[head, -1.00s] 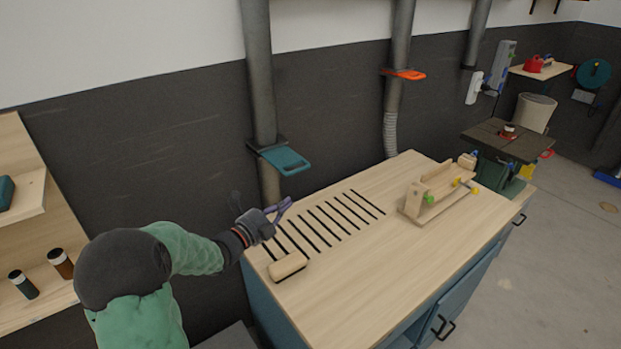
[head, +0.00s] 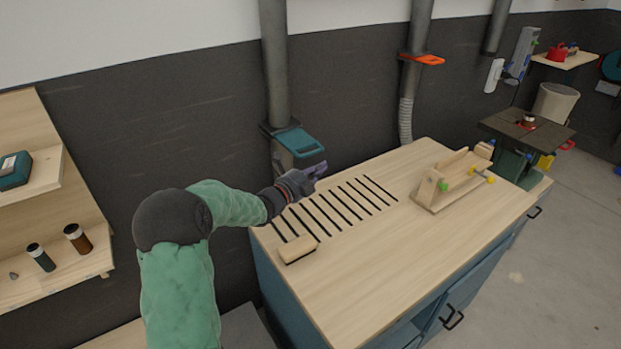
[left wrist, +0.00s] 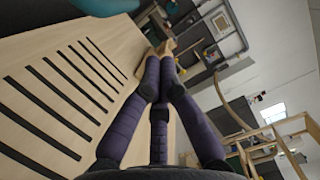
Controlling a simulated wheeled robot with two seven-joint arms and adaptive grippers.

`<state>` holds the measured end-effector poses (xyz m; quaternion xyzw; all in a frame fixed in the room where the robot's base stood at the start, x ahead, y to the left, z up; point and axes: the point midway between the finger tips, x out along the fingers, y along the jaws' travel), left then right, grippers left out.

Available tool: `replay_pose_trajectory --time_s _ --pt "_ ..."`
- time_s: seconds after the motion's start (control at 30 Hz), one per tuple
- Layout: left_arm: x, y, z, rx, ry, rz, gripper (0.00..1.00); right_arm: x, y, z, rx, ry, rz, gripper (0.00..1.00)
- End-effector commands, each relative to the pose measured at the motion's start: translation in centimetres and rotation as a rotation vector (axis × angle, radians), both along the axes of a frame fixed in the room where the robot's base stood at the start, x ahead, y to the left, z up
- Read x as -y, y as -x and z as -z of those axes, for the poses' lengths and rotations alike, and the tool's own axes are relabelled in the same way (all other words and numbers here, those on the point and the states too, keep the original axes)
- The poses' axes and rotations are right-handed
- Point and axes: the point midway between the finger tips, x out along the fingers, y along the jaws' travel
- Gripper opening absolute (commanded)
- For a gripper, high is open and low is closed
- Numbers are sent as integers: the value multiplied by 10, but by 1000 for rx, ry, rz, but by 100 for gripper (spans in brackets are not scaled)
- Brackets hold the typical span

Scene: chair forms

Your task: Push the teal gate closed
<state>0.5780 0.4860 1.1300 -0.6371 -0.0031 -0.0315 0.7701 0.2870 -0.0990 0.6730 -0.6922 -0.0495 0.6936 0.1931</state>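The teal gate (head: 296,142) is a flat plate with a handle slot. It sticks out to the right from a dark collar on the grey duct pipe (head: 275,65) behind the bench. My left gripper (head: 318,169) is just below and to the right of the gate, over the bench's back left corner. A small gap shows between them in the head view. Its purple fingers (left wrist: 160,62) come together at the tips with nothing between them. A teal shape at the top edge of the left wrist view is too cropped to identify. My right gripper is not in view.
The wooden workbench (head: 390,255) has black slots, a wooden block (head: 298,249) and a wooden jig (head: 450,180) on it. An orange gate (head: 422,59) sits on another pipe to the right. Shelves with jars (head: 77,238) stand at the left. The bench front is clear.

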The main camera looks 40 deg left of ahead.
Motion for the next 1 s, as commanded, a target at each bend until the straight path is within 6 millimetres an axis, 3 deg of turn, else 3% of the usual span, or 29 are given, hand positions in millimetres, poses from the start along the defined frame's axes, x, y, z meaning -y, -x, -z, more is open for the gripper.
replay_pose_trajectory --time_s 0.03,0.2,0.77,1.0 --pt "-11 -1 -3 3 -4 -7 0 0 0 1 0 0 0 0" --pt "-26 -5 -6 2 -2 -5 0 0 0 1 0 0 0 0" --pt "-37 -8 -7 3 -2 -5 0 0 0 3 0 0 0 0" --pt "-81 -21 -6 2 -4 -6 0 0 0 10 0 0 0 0"
